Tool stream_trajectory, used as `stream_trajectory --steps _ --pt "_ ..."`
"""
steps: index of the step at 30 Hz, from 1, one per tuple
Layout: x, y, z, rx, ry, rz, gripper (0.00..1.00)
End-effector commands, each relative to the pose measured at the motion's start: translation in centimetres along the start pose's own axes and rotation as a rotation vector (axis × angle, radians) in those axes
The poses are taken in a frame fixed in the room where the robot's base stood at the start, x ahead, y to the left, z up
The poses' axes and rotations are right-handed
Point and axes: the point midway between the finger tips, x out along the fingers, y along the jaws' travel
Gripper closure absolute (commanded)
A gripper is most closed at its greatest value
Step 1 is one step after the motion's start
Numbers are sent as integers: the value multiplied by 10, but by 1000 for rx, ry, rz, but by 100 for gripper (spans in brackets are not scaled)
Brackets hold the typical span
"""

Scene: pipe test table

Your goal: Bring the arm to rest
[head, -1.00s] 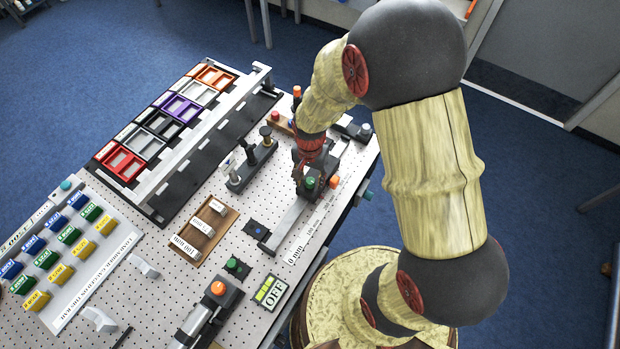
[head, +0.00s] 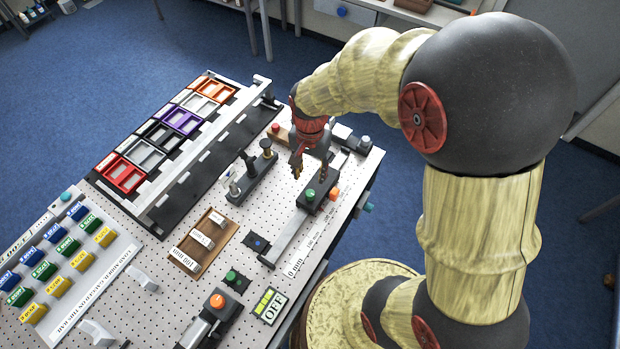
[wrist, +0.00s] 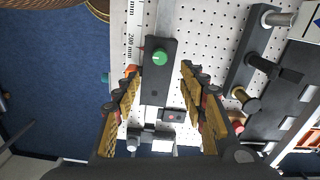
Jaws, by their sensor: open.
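My gripper (head: 303,162) is above the right rear part of the pegboard table (head: 345,190), over a dark device with a green button (head: 310,194). In the wrist view the gripper (wrist: 160,95) has its two fingers wide apart, with nothing held between them. The green button (wrist: 159,58) shows ahead of the gap between the fingers. My arm comes in from the right and hides part of the table's far right side.
A rack of coloured frames (head: 165,143) runs along the left. Small posts on a dark base (head: 251,173), a wooden tray (head: 226,230) and coloured blocks (head: 68,245) stand on the table. Blue floor (head: 180,50) lies open behind.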

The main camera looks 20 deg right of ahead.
Motion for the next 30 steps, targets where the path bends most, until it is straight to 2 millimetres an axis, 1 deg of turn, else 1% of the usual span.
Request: stream_trajectory --steps 4,21,26,28,30 --pt "-6 0 0 0 0 0 58" --pt "-6 0 0 -10 0 0 58" --pt "-5 4 4 -116 -13 11 58" --pt "-1 13 13 -194 -35 27 58" --pt "-6 22 23 -282 -47 34 58"
